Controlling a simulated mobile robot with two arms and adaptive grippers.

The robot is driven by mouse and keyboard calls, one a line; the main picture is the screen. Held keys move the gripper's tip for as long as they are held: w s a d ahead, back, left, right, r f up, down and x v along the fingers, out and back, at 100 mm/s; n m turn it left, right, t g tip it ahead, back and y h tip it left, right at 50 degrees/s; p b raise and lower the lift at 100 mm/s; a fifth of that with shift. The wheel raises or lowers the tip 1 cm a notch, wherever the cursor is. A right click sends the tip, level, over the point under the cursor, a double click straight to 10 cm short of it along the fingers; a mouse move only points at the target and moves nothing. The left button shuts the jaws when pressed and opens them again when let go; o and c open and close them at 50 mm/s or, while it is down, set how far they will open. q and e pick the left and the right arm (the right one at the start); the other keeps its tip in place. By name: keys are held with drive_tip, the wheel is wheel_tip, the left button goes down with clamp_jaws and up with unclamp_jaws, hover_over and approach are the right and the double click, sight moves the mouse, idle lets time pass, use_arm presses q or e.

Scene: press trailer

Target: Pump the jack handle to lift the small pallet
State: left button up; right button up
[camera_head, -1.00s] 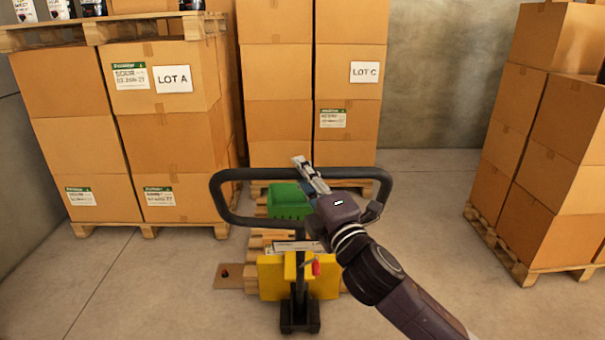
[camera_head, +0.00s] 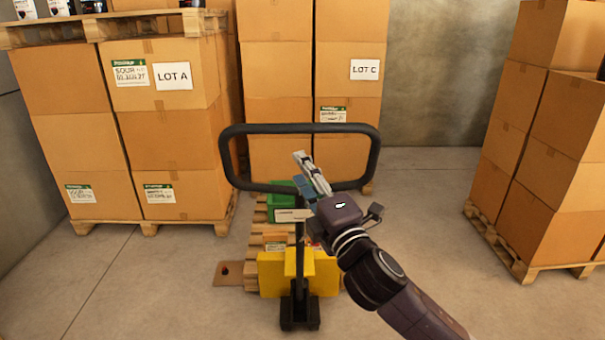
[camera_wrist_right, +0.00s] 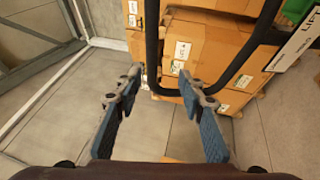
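The yellow pallet jack (camera_head: 270,276) stands at the middle front. Its black looped handle (camera_head: 300,128) rises above it, nearly upright. The small wooden pallet (camera_head: 254,240) is behind the jack, largely hidden by it. My right gripper (camera_head: 304,160) is in front of the handle's lower bar, with its fingertips reaching up inside the loop's outline. In the right wrist view, its blue-grey fingers (camera_wrist_right: 159,78) are apart. The handle's bar (camera_wrist_right: 166,92) passes beyond the fingertips there; contact cannot be told. My left gripper is not in view.
A green crate (camera_head: 284,214) sits on the small pallet. Carton stacks on pallets stand at the left (camera_head: 170,140), behind (camera_head: 348,90) and at the right (camera_head: 560,150). A flat brown piece (camera_head: 229,273) lies left of the jack. Floor is clear at the front left and between jack and right stack.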

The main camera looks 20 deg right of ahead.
drive_tip(key=v, duration=0.7)
drive_tip(key=shift+s+f, duration=0.1)
drive_tip(key=shift+f, duration=0.05)
idle(0.3)
